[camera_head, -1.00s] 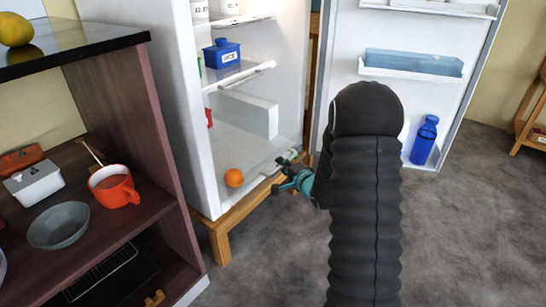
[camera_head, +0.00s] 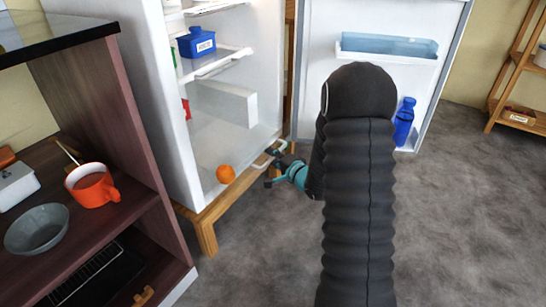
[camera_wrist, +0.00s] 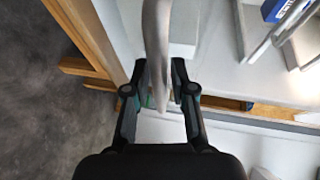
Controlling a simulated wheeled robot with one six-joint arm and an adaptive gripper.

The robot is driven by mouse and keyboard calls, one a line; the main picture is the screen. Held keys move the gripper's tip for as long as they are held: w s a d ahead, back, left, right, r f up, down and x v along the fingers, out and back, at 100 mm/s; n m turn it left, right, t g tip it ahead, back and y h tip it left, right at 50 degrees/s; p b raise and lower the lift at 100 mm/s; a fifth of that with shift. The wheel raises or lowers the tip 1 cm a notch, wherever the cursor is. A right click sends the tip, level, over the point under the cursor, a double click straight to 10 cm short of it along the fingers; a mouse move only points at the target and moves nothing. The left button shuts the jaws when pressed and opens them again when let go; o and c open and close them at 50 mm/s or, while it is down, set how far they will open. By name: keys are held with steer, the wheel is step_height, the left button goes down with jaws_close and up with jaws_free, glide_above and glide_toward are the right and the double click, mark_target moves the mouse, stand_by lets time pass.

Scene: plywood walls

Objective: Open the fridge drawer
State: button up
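The white fridge (camera_head: 115,60) stands with its door open. Low in its opening a pale drawer handle (camera_head: 270,153) shows near my gripper (camera_head: 275,172), beside an orange (camera_head: 225,174). In the wrist view the grey-white handle bar (camera_wrist: 157,30) runs down between the two black fingers of my gripper (camera_wrist: 160,80).
The open fridge door (camera_head: 330,90) stands behind my arm, with a blue bottle (camera_head: 404,122) in its lower shelf. A dark wood cabinet (camera_head: 120,130) with an orange mug (camera_head: 92,185) is close on the left. The grey floor (camera_head: 460,220) is clear on the right.

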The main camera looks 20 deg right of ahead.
steer(key=shift+s+d, duration=0.1)
steer(key=v, duration=1.1)
steer(key=shift+s, duration=0.35)
